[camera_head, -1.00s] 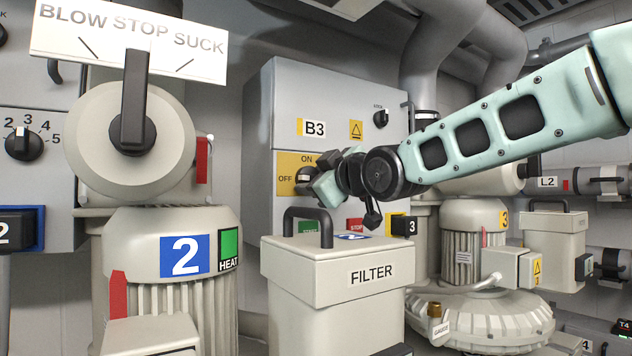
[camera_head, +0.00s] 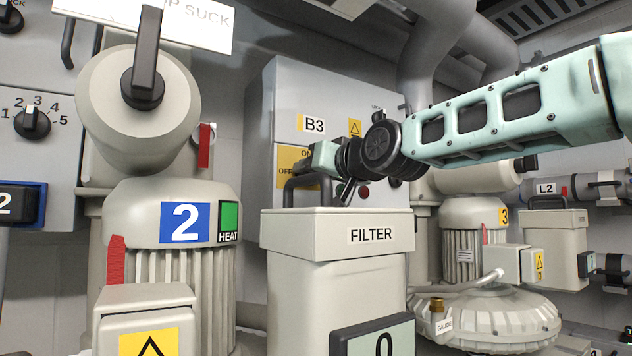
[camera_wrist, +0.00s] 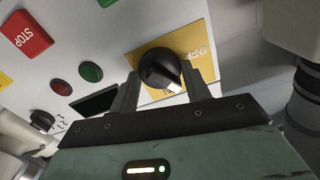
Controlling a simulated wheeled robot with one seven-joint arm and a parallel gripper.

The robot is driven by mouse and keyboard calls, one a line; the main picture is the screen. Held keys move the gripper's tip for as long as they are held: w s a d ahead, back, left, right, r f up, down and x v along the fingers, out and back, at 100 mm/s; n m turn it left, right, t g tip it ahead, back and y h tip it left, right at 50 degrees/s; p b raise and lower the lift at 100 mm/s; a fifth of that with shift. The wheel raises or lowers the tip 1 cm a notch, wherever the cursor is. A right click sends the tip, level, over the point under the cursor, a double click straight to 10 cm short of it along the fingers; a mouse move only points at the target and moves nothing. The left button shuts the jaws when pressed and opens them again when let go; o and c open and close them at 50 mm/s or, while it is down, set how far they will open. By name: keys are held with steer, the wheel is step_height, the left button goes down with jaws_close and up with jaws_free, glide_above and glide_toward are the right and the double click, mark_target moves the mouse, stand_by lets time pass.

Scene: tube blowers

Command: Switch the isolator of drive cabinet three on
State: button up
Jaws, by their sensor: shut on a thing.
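The grey drive cabinet labelled B3 (camera_head: 285,95) stands behind the filter box. Its yellow isolator plate (camera_head: 288,158) shows in the head view, partly hidden by my gripper (camera_head: 318,160). In the wrist view, the black round isolator knob (camera_wrist: 160,68) sits on the yellow plate (camera_wrist: 196,42), with the word OFF readable and upside down. My gripper (camera_wrist: 162,88) is shut on the knob, one finger on each side. The knob's pointer is hard to read, and the ON mark is out of the wrist view.
The filter box (camera_head: 325,232) with its black handle stands in front of the cabinet, close below my arm. Blower 2 (camera_head: 160,215) is at left, blower 3 (camera_head: 475,240) at right. A red STOP button (camera_wrist: 26,34) and red and green round lamps (camera_wrist: 91,71) lie near the knob.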

steer(key=shift+m+b, duration=0.65)
steer(key=shift+m, duration=2.65)
steer(key=o, duration=1)
steer(key=shift+c, duration=0.2)
steer(key=shift+d, duration=0.1)
steer(key=b+v, duration=1.1)
steer(key=v, duration=0.6)
steer(key=shift+b, duration=0.35)
